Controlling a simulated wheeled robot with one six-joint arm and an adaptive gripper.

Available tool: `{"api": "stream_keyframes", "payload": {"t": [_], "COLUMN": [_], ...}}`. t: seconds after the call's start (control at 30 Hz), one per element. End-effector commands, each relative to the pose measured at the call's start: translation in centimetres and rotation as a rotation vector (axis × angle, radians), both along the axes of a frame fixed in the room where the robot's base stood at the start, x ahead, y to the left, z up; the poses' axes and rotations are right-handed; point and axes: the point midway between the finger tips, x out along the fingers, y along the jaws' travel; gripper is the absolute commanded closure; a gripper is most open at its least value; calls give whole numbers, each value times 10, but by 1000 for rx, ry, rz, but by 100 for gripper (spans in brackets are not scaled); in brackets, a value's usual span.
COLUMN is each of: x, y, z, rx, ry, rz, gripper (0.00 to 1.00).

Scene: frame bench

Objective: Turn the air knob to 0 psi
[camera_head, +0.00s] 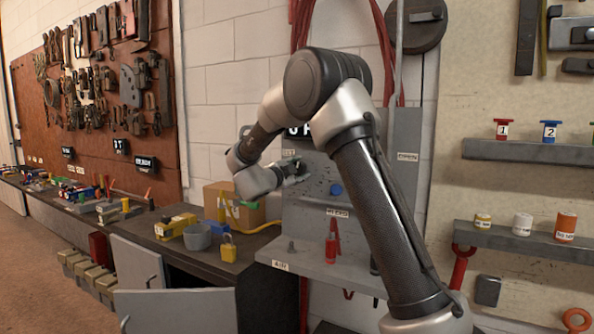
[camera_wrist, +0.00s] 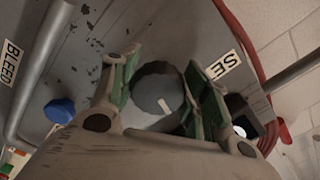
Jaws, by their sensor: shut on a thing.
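The air knob (camera_wrist: 155,90) is a round dark grey dial with a short white mark, seen in the wrist view on the grey panel (camera_head: 305,212). The mark lies toward the knob's lower right in that view. My gripper (camera_wrist: 167,78) has its green-padded fingers on either side of the knob, shut on it. In the head view my gripper (camera_head: 298,170) is against the upper part of the panel and hides most of the knob. A dark display (camera_head: 298,131) above is partly hidden by my arm, so its reading cannot be told.
A blue knob (camera_wrist: 59,110) sits beside the gripper; it also shows in the head view (camera_head: 336,190). A pipe (camera_wrist: 38,70) runs by the BLEED label. A red tool (camera_head: 331,246) stands on the panel's ledge. A yellow padlock (camera_head: 228,250) and grey cup (camera_head: 197,237) are on the bench.

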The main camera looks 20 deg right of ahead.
Motion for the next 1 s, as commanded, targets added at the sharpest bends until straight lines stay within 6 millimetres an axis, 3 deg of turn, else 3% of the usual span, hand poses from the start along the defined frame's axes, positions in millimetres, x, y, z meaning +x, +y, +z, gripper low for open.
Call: {"api": "stream_keyframes", "payload": {"t": [0.43,1.0], "x": [-1,-1], "y": [0,0], "z": [-3,-4], "rx": [-148,-174], "ry": [197,231], "rz": [2,1], "gripper": [78,78]}}
